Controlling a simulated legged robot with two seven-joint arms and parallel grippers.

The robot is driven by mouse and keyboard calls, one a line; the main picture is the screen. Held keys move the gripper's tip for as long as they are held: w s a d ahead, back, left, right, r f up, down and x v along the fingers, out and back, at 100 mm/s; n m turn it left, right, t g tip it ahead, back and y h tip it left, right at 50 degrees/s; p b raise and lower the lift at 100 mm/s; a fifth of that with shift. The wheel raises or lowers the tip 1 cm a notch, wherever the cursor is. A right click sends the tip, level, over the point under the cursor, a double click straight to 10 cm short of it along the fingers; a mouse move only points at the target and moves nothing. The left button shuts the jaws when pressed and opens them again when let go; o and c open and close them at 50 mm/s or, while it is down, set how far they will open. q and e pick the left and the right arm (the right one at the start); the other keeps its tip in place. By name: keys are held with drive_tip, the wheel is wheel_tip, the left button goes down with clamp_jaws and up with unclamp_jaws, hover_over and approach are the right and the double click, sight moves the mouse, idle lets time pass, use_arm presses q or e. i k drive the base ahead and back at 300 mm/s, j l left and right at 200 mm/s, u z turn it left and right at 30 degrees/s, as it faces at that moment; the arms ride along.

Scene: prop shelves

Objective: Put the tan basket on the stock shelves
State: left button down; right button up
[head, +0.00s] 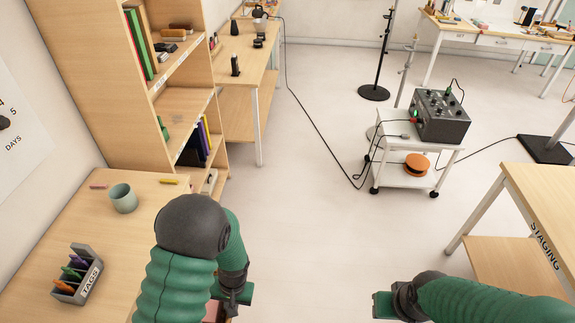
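I see no tan basket in the head view. A tall wooden shelf unit (190,80) stands at the upper left, with books and small items on its shelves; its labels are too small to read, so I cannot tell if it is the stock shelves. My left gripper (236,293) is low in the middle, right of the left table. A small reddish patch shows beside it at the bottom edge, too cut off to identify. My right gripper (384,304) is at the bottom, right of centre, over the floor. The finger gaps of both grippers are not clear.
A left table (125,255) holds a grey-green mug (123,198) and a TAGS holder (78,275). A white cart (405,155) carries a black box (440,117); its cable crosses the floor. The STAGING table (540,200) is at right. The central floor is clear.

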sight(203, 98)
drive_tip(key=i+l+u, duration=0.1)
drive_tip(key=i, duration=0.85)
drive_tip(key=i+l, duration=0.15)
drive_tip(key=i, duration=0.75)
drive_tip(key=j+u, duration=0.05)
